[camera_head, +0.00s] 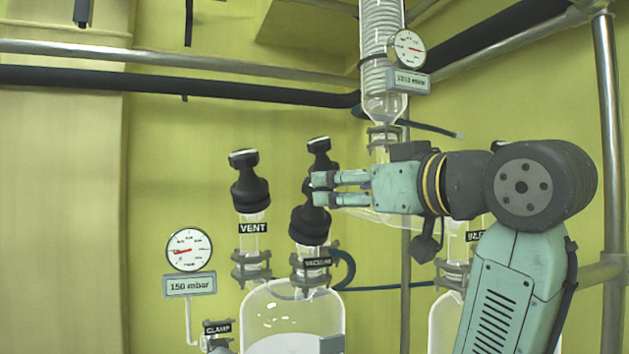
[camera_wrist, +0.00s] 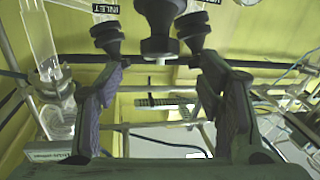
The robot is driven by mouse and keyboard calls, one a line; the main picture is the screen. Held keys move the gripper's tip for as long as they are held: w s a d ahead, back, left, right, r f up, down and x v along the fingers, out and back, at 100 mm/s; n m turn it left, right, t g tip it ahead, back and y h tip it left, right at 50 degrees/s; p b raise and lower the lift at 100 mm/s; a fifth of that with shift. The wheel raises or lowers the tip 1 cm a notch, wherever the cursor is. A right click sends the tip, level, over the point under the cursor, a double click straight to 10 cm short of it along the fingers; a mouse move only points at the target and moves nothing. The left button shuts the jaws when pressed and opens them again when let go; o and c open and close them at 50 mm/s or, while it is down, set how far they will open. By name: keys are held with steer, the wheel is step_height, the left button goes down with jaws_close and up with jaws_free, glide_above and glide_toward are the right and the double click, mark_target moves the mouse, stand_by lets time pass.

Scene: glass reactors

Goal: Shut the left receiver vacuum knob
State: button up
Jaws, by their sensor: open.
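The vacuum knob (camera_head: 310,226) is a black knob with a flared top, above the "VACUUM" label on the left glass receiver (camera_head: 262,310). It leans slightly in the head view. My gripper (camera_head: 319,189) reaches it from the right, its fingertips overlapping the knob's middle in that view. Part of the knob is hidden behind the fingers in the head view.
The black vent knob (camera_head: 249,186) stands just left. A gauge (camera_head: 189,250) with a "150 mbar" plate is further left. A glass coil column (camera_head: 382,50) with another gauge (camera_head: 409,48) rises behind my gripper. A dark horizontal pipe (camera_head: 180,84) crosses above.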

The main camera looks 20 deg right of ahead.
mark_target(307, 189)
steer(key=p+x, duration=0.2)
steer(key=x, duration=0.6)
steer(key=shift+w+a, duration=0.1)
steer(key=c, duration=1.2)
steer(key=shift+f+m+h, duration=0.1)
steer(key=shift+m+h, duration=0.3)
steer(key=shift+m, duration=0.1)
